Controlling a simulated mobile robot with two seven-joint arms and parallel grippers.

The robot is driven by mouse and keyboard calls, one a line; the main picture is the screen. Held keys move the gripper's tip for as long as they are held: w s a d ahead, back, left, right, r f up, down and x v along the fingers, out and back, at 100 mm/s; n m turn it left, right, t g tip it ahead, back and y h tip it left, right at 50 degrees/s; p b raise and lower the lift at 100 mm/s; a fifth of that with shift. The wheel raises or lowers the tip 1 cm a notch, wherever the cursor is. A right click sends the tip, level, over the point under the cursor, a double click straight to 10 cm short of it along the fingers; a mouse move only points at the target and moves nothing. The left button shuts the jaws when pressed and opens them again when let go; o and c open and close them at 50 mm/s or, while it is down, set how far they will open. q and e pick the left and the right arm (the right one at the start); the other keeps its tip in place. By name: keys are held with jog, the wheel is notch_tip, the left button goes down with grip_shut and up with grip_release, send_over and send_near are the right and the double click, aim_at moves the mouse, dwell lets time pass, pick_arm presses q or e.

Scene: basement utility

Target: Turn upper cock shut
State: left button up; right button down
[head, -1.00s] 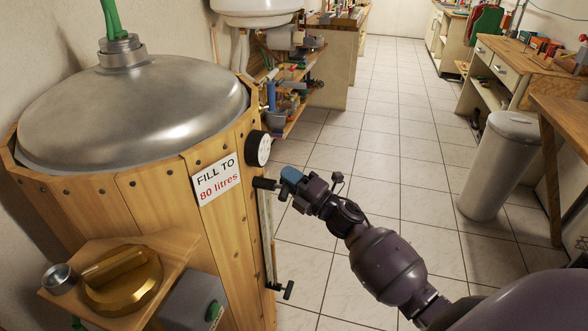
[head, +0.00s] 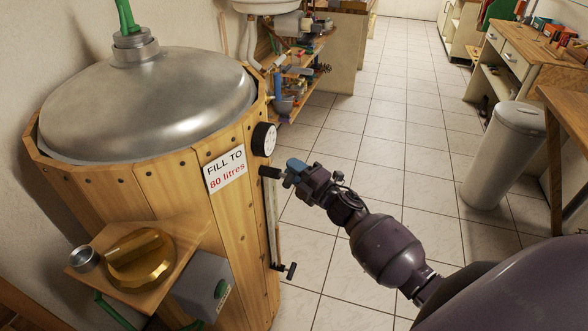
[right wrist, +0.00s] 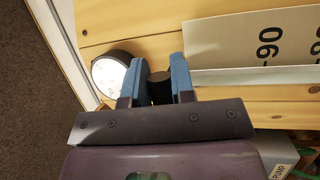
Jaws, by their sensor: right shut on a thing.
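The upper cock (head: 270,172) is a black fitting on the side of the wooden tank, at the top of the sight glass. My right gripper (head: 294,173) reaches it from the right, with blue fingertips at its outer end. In the right wrist view, the two blue fingers of the gripper (right wrist: 155,82) stand on both sides of the cock's dark round handle (right wrist: 160,88) and are shut on it. The fingers hide most of the handle in the head view. My left gripper is not in view.
The lower cock (head: 288,270) is at the bottom of the sight glass. A round gauge (head: 264,140) sits just above the upper cock, beside the sign (head: 226,170). A bin (head: 503,155) stands at the right. Tiled floor between is clear.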

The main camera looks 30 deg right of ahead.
jog(key=c, duration=1)
grip_release()
jog(key=b+v, duration=0.1)
jog(key=v, duration=1)
jog(key=s+a+f+m+g+h, duration=0.2)
jog(key=s+f+m, duration=0.3)
jog(key=m, duration=0.1)
jog(key=s+a+f+m+g+h, duration=0.2)
jog(key=s+f+m+g, duration=0.1)
jog(key=s+f+m, duration=0.2)
jog(key=s+a+f+m+g+h, duration=0.2)
jog(key=s+f+m, duration=0.3)
jog(key=s+m, duration=0.2)
jog(key=shift+s+a+f+m+h, duration=0.1)
jog(key=shift+a+f+m+h, duration=0.25)
jog(key=shift+m, duration=0.55)
